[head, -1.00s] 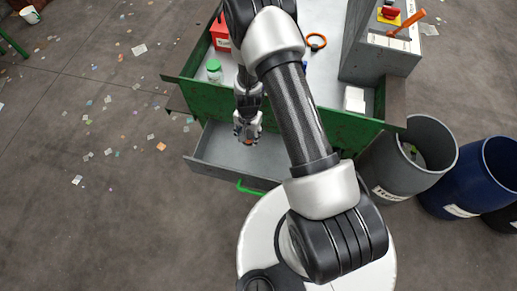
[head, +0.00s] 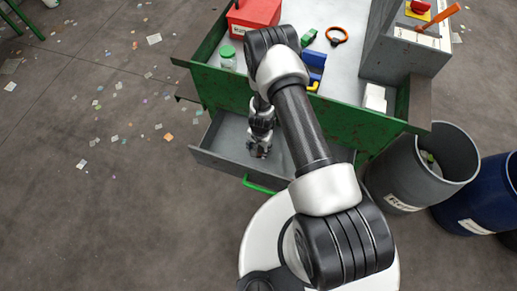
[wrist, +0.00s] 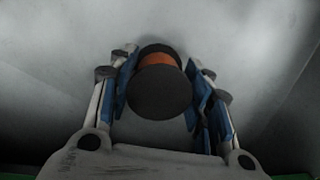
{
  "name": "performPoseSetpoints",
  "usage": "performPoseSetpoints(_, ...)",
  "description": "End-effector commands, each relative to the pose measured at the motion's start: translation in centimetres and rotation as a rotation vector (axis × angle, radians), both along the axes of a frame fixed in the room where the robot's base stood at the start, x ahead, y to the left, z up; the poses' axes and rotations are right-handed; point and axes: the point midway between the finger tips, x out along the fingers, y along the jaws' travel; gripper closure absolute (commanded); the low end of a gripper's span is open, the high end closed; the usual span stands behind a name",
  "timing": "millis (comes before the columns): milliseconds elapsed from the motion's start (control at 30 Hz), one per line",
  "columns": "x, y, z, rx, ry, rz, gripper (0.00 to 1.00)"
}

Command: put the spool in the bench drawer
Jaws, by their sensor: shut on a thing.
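The spool (wrist: 160,92) shows in the wrist view, with dark round ends and an orange winding between them. My gripper (wrist: 160,85) is shut on it, with blue finger pads on both sides. In the head view my gripper (head: 260,150) points down inside the open bench drawer (head: 215,160), a grey tray with a green handle. The spool is hidden in the head view. Grey drawer surfaces fill the wrist view around the spool. I cannot tell whether the spool touches the drawer floor.
The green bench (head: 345,120) above the drawer holds a red box (head: 254,14), a green-lidded jar (head: 227,57), an orange ring (head: 337,36) and a blue item (head: 315,60). A grey bin (head: 415,175) and a blue bin (head: 480,200) stand at right.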

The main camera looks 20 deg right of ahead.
Motion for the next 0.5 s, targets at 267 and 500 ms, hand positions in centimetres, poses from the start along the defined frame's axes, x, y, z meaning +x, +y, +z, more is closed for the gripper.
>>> performPoseSetpoints(267, 0.07, 0.0, -0.07, 0.0, -0.001, 0.0, 0.79)
performPoseSetpoints(500, 0.06, 0.0, -0.28, 0.0, -0.001, 0.0, 0.46)
